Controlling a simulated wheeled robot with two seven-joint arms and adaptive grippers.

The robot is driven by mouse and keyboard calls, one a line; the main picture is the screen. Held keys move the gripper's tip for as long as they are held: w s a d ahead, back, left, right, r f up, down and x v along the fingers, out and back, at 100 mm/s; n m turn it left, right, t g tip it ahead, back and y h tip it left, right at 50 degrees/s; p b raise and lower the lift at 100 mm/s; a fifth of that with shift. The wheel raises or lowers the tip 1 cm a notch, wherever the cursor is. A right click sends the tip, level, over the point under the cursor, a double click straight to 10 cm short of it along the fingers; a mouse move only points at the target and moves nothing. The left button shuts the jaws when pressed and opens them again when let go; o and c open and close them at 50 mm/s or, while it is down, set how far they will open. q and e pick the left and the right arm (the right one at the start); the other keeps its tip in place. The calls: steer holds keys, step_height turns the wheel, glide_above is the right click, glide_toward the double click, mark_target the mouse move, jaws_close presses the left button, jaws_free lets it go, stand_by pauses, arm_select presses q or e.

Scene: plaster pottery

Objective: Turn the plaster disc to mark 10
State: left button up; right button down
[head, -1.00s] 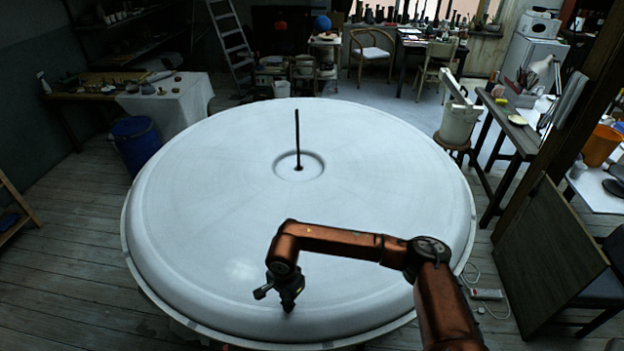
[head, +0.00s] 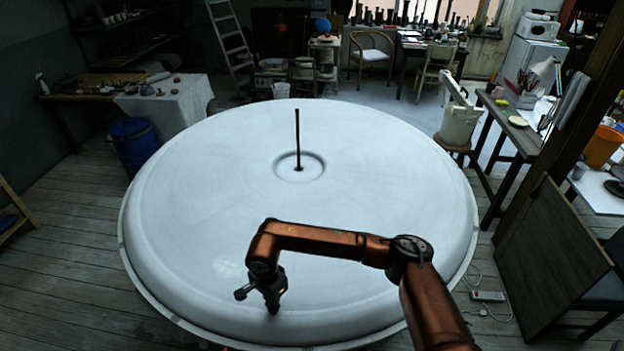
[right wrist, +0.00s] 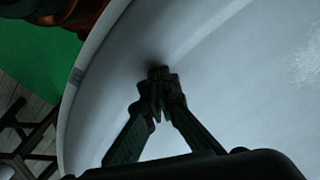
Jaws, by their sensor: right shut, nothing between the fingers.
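The large white plaster disc (head: 380,200) fills the middle of the head view, with a thin black rod (head: 298,140) standing upright in its central recess. My right gripper (head: 273,308) points down at the front part of the disc, left of the middle. Its fingers are shut and empty. In the right wrist view the closed fingertips (right wrist: 158,74) are at the disc's surface (right wrist: 240,70), with a dark shadow beside them; I cannot tell whether they touch. A small grey mark (right wrist: 98,80) shows on the rim. No readable number shows. My left gripper is not in view.
A blue bin (head: 136,143) stands on the floor left of the disc. A stool with a whitish bucket (head: 460,122) and a table (head: 512,130) stand to the right. A wooden panel (head: 550,270) leans at the lower right, near a power strip (head: 487,296).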

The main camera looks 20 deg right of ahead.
mark_target(222, 300)
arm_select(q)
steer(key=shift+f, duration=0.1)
arm_select(e)
steer(key=shift+d+f, duration=0.1)
steer(key=shift+f, duration=0.05)
